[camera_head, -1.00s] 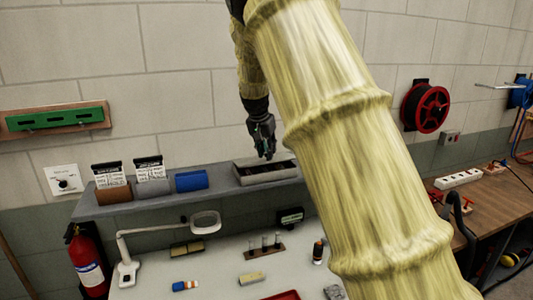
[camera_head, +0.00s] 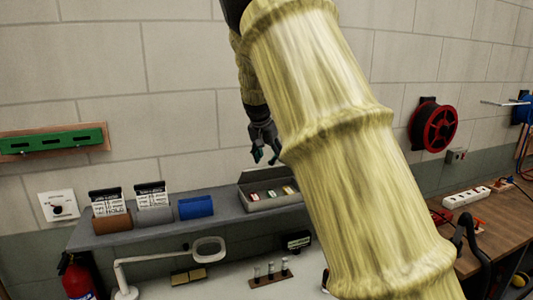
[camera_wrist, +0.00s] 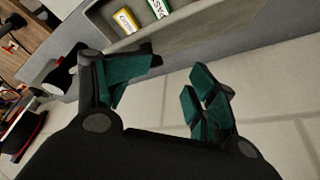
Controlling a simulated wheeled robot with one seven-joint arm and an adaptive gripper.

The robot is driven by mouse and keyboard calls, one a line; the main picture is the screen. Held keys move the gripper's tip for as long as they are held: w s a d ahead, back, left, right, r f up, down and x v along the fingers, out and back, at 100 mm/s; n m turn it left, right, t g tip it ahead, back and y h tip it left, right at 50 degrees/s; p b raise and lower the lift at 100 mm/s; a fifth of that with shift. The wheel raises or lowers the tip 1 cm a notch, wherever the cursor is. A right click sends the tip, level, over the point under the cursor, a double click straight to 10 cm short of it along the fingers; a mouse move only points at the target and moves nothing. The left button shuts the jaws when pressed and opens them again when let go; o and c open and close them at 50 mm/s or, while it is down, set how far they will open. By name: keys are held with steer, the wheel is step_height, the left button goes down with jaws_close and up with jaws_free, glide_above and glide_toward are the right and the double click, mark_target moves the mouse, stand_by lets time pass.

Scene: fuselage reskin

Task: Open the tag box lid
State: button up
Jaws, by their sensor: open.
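The grey tag box (camera_head: 278,203) sits on the shelf in the head view. Its lid (camera_head: 262,173) stands raised along the back edge, and several coloured tags show inside. My gripper (camera_head: 266,157) is just above and behind the raised lid, open, with nothing between the fingers. In the wrist view my gripper (camera_wrist: 172,88) has its green-padded fingers spread apart. The box interior shows at the top there, with a yellow tag (camera_wrist: 125,21) and a green tag (camera_wrist: 158,8). My arm covers the area right of the box in the head view.
A blue bin (camera_head: 196,207) and two card holders stand left of the box on the shelf (camera_head: 225,215). A magnifier lamp (camera_head: 208,249) and a tube rack (camera_head: 270,280) are below. The wall is close behind the box.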

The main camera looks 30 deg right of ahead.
steer(key=shift+w+d+f, duration=0.35)
steer(key=shift+d+f, duration=0.15)
steer(key=shift+f, duration=0.05)
steer(key=shift+s+a+r, duration=0.15)
steer(key=shift+a+r, duration=0.4)
steer(key=shift+d+r, duration=0.1)
steer(key=shift+d, duration=0.1)
steer(key=shift+r, duration=0.35)
steer(key=v, duration=1.1)
steer(key=shift+a, duration=0.4)
steer(key=shift+a, duration=0.1)
